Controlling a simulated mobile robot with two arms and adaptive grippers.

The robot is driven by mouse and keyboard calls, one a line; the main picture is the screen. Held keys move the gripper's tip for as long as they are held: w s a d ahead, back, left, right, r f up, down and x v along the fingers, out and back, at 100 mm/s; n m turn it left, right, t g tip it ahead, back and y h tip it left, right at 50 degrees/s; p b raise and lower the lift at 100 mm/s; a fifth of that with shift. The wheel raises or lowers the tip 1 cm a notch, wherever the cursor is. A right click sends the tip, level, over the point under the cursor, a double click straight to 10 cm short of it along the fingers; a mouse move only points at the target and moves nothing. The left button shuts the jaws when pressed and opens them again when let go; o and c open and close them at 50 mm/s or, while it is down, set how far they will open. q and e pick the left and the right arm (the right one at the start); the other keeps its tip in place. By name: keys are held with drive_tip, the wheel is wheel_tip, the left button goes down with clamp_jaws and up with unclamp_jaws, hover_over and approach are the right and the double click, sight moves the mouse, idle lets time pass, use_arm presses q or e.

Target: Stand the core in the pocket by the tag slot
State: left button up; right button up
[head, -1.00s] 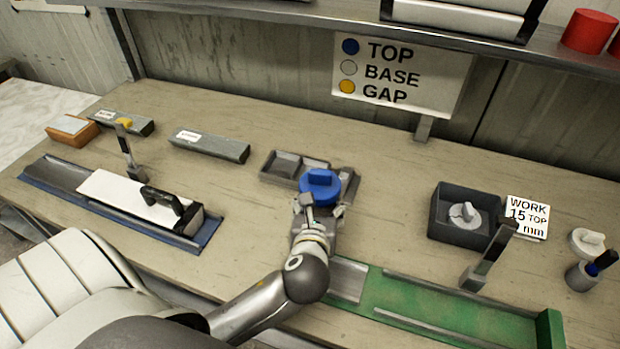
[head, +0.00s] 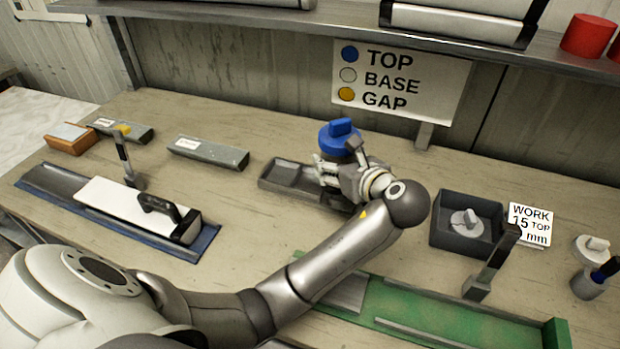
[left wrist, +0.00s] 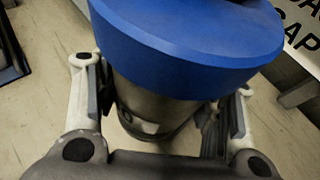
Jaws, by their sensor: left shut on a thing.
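The core is a dark grey cylinder (left wrist: 155,95) with a blue cap (head: 340,136); the cap also fills the top of the left wrist view (left wrist: 185,40). It looks roughly upright. My left gripper (head: 336,166) is shut on the grey body below the cap, one finger on each side. It holds the core over the right part of a grey pocketed tray (head: 268,179). The tray's left pocket is visible and looks empty. My arm and gripper hide the tray's right end and the core's lower end in the head view. I cannot make out the tag slot. My right gripper is out of view.
A dark box (head: 443,239) with a pale knobbed piece stands to the right, beside a WORK card (head: 530,225). A green trough (head: 400,298) lies in front. A blue-edged tray (head: 203,240) and grey blocks (head: 208,151) are at left. A TOP/BASE/GAP sign (head: 402,80) stands behind.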

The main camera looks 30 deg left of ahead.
use_arm(q)
drive_tip(key=x, duration=0.8)
drive_tip(key=shift+a+f+p, duration=0.1)
drive_tip(key=shift+a+p, duration=0.3)
drive_tip(key=a+f, duration=0.1)
drive_tip(key=f, duration=0.1)
drive_tip(key=w+a+f, duration=0.2)
drive_tip(key=a+f, duration=0.1)
drive_tip(key=shift+w+f, duration=0.1)
drive_tip(key=shift+f, duration=0.2)
drive_tip(key=shift+w+a+f+p, duration=0.1)
drive_tip(key=shift+f+p, duration=0.25)
drive_tip(key=shift+f, duration=1.4)
drive_tip(key=o, duration=1.2)
drive_tip(key=shift+f, duration=0.15)
drive_tip(key=o, duration=0.3)
